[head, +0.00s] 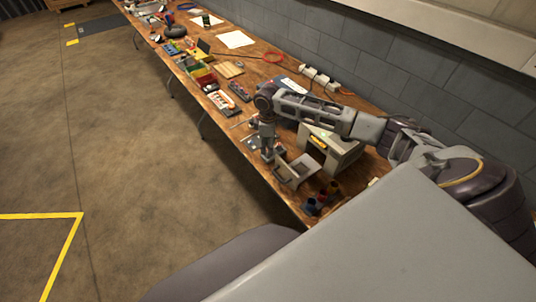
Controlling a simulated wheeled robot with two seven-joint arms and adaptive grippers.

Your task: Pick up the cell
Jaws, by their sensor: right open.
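My right gripper (269,155) points down over the near edge of the bench, with its arm coming in from the right. It is open; I see nothing held in it. Just right of it is a light grey open holder (296,172). Behind that stands a grey box-shaped unit (345,150) with a yellow label, likely the charger. Several small dark upright pieces (311,206) with red and blue parts stand at the bench's near end. I cannot tell for sure which thing is the cell. My left gripper is out of view.
The long wooden bench (232,84) runs along a grey block wall (340,50). Farther along are colored bins (203,76), a tray of parts (222,101), white sockets (320,78) and papers (236,40). The floor (130,150) left of the bench is clear.

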